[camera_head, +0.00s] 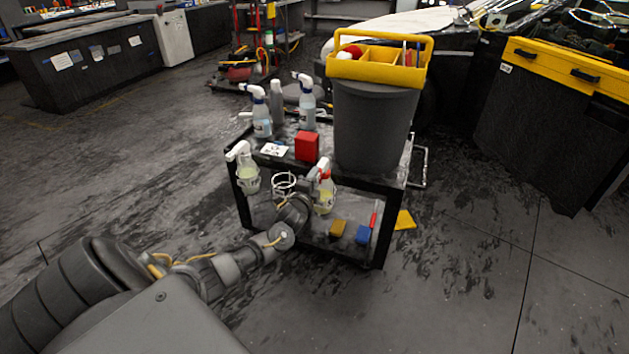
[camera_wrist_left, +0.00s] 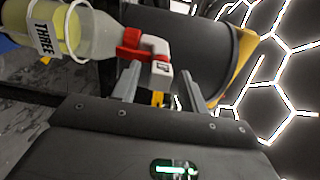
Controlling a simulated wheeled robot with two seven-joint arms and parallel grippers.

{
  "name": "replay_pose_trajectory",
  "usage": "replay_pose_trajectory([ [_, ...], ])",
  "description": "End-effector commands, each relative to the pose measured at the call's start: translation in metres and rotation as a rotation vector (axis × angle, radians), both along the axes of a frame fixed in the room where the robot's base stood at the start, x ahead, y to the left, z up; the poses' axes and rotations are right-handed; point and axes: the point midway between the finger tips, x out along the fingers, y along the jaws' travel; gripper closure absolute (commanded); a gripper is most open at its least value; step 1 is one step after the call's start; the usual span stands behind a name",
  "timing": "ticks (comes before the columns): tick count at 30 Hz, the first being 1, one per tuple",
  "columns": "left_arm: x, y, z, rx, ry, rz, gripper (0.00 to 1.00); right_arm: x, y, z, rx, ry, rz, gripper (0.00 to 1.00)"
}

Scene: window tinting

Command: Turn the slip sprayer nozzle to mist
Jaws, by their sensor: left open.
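A spray bottle with a red and white head (camera_head: 325,180) hangs at the front side of the black cart, with pale yellow liquid in it. In the left wrist view the same bottle (camera_wrist_left: 98,38) lies across the upper left, in a ring holder, with a label reading THREE. Its white nozzle (camera_wrist_left: 157,60) sits between the fingertips of my left gripper (camera_wrist_left: 160,82). The gripper is open, with a finger on either side of the nozzle; I cannot tell whether either touches it. In the head view my left gripper (camera_head: 316,186) is small and partly merges with the bottle. My right gripper is not in view.
Another spray bottle (camera_head: 247,178) hangs at the cart's left corner beside an empty ring holder (camera_head: 284,183). Spray bottles, a red box (camera_head: 307,146) and a grey bin (camera_head: 372,128) with a yellow caddy (camera_head: 385,68) stand on top.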

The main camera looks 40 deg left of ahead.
Motion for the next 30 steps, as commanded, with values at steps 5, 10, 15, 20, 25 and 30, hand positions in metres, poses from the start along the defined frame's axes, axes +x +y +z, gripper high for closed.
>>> replay_pose_trajectory([
  [5,-0.004,-0.001,0.000,0.001,0.001,-0.001,0.56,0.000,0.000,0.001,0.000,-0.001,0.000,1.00],
  [10,-0.029,-0.010,0.000,-0.001,0.002,-0.002,0.56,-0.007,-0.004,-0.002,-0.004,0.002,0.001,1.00],
  [15,-0.062,-0.022,0.000,-0.001,0.002,-0.002,0.56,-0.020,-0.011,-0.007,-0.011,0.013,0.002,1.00],
  [20,-0.086,-0.030,-0.001,-0.001,0.002,-0.001,0.56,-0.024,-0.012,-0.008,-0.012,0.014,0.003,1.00],
  [25,-0.099,-0.035,0.000,-0.001,0.000,-0.001,0.56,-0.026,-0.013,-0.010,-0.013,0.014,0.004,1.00],
  [30,-0.102,-0.036,0.000,0.000,0.000,0.001,0.56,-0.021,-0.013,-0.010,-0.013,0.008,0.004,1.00],
])
